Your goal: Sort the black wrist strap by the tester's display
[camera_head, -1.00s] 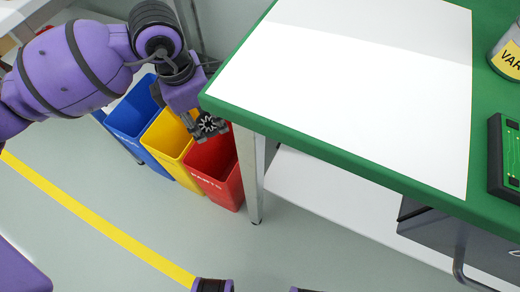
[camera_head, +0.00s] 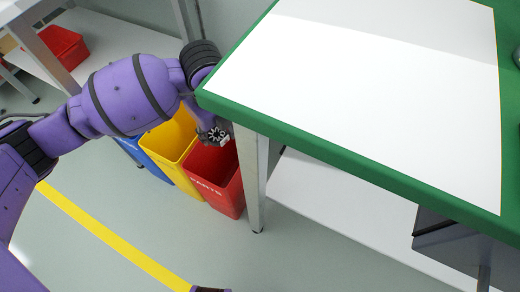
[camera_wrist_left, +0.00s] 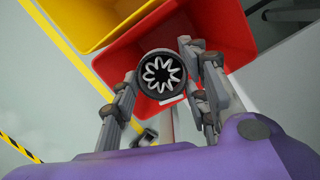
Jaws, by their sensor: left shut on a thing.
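The black wrist strap (camera_wrist_left: 162,76) appears as a round black ring with a pale zigzag star inside. My left gripper (camera_wrist_left: 165,88) is shut on it, one finger at each side. In the head view the strap (camera_head: 215,134) shows at the tip of my left gripper (camera_head: 214,132), at the red bin's upper part by the table corner. In the wrist view the red bin (camera_wrist_left: 238,45) is behind the strap. I cannot tell whether the strap is above the rim or inside. The tester's display is not in view.
The yellow bin (camera_head: 168,146) stands beside the red one, with the blue bin (camera_head: 150,166) left of it. The green-edged table (camera_head: 330,155) and its leg (camera_head: 250,185) are close on the right. Another red container (camera_head: 62,45) sits on a shelf at upper left.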

